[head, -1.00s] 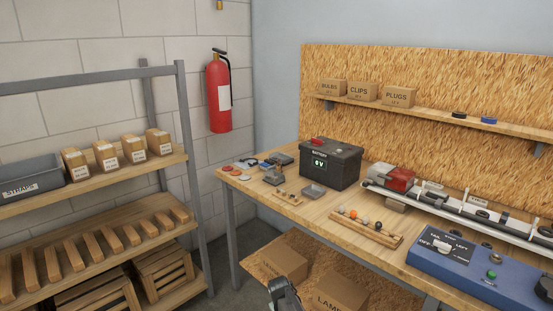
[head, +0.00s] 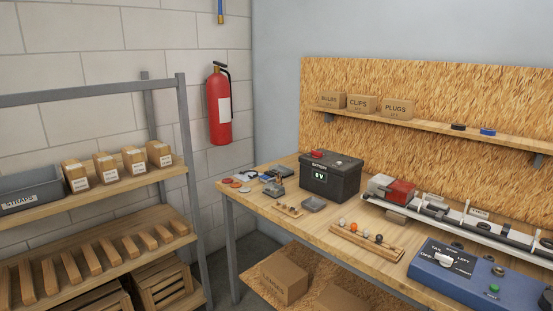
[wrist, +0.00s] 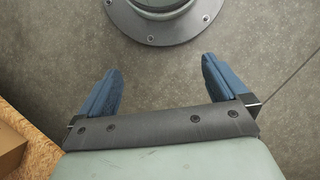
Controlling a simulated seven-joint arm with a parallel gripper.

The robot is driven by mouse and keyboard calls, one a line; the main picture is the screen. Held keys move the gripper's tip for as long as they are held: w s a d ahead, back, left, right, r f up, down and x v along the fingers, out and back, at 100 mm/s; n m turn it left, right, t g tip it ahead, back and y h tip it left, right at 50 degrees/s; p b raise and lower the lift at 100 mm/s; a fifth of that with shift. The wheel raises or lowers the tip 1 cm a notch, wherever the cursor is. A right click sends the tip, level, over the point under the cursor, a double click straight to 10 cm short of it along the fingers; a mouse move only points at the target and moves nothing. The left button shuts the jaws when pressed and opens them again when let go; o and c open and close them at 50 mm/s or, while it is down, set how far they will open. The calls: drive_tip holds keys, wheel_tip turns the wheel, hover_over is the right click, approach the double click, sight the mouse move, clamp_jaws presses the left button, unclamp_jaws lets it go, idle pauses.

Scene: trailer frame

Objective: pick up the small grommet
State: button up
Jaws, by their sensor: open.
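I cannot single out the small grommet for certain. Candidates are tiny pieces on a small wooden strip (head: 287,211) near the bench's left front edge, in the head view; they are too small to identify. Dark fittings also sit along the white trailer rail (head: 455,222) at the right. My gripper (wrist: 161,63) shows in the wrist view, with its two blue fingers wide apart and nothing between them. It is over the grey floor, away from the bench top. It does not show in the head view.
A shelf rack (head: 190,150) stands left. Cardboard boxes (head: 284,276) sit below the bench.

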drive_tip(key=shift+m+g, duration=0.4)
drive_tip(key=shift+g, duration=0.1)
drive_tip(key=s, duration=0.6)
drive_tip(key=shift+s+d+r, duration=0.1)
drive_tip(key=shift+s+d, duration=0.05)
drive_tip(key=shift+d, duration=0.05)
drive_tip(key=shift+c, duration=0.2)
drive_tip(key=shift+s, duration=0.35)
drive_tip(key=shift+c, duration=1.4)
drive_tip(key=c, duration=0.4)
drive_tip(key=shift+o, duration=0.2)
drive_tip(key=shift+w, duration=0.1)
